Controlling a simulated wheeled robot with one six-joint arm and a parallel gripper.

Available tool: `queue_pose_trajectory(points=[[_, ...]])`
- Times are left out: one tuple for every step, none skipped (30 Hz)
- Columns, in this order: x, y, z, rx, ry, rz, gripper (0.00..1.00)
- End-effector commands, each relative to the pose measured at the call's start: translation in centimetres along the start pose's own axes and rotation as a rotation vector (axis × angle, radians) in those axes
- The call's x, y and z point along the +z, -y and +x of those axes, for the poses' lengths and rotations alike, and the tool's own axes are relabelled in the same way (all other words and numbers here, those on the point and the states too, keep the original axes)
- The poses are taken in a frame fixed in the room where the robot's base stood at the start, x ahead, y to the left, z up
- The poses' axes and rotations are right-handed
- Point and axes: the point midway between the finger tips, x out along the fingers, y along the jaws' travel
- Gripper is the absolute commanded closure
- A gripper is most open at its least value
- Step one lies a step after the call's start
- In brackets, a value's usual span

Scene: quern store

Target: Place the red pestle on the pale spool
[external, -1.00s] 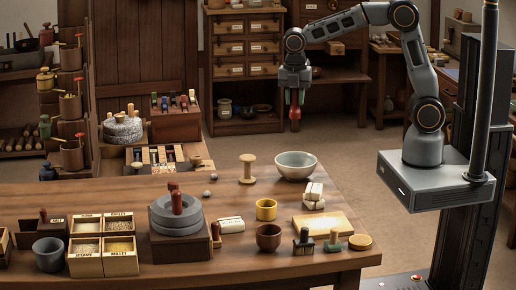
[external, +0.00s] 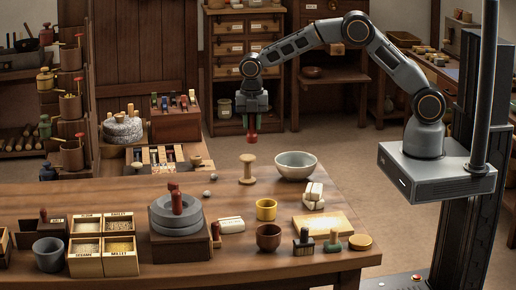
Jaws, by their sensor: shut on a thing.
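My gripper (external: 254,104) is shut on the red pestle (external: 252,132), which hangs upright below the jaws. The pale spool (external: 247,170) stands upright near the back edge of the table, with a wide base and a flat round top. The pestle appears just above the spool's top in the external view, with a small gap between them. Whether the pestle is directly over the spool in depth, I cannot tell. The upper part of the pestle is hidden by the jaws.
A grey bowl (external: 296,166) stands right of the spool. A yellow cup (external: 266,209) and a brown cup (external: 269,237) stand in front. A quern (external: 173,217) with a red handle is to the left. Small grey balls (external: 213,178) lie left of the spool.

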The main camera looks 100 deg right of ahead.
Motion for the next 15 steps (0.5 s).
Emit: queue_pose_trajectory(points=[[0.0, -0.4, 0.3, 0.0, 0.0, 0.0, 0.95], [0.1, -0.5, 0.5, 0.0, 0.0, 0.0, 0.95], [0.1, -0.7, 0.7, 0.0, 0.0, 0.0, 0.95], [0.1, -0.8, 0.8, 0.001, 0.0, 0.0, 0.95], [0.1, -0.8, 0.9, 0.001, 0.0, 0.0, 0.95], [0.1, -0.9, 1.0, 0.001, 0.0, 0.0, 0.95], [0.1, -1.0, 1.1, 0.001, 0.0, 0.0, 0.95], [0.1, -1.0, 1.2, 0.0, 0.0, 0.0, 0.95], [0.1, -1.2, 1.4, 0.0, 0.0, 0.0, 0.95], [0.1, -1.3, 1.5, 0.0, 0.0, 0.0, 0.95], [0.2, -1.5, 1.8, -0.001, 0.0, 0.0, 0.95], [0.1, -1.4, 2.2, -0.003, 0.0, 0.0, 0.95], [0.1, -1.4, 2.6, -0.004, -0.001, 0.0, 0.95], [0.1, -1.4, 3.0, -0.003, 0.0, 0.0, 0.95], [0.1, -1.4, 3.5, -0.003, 0.0, 0.0, 0.95]])
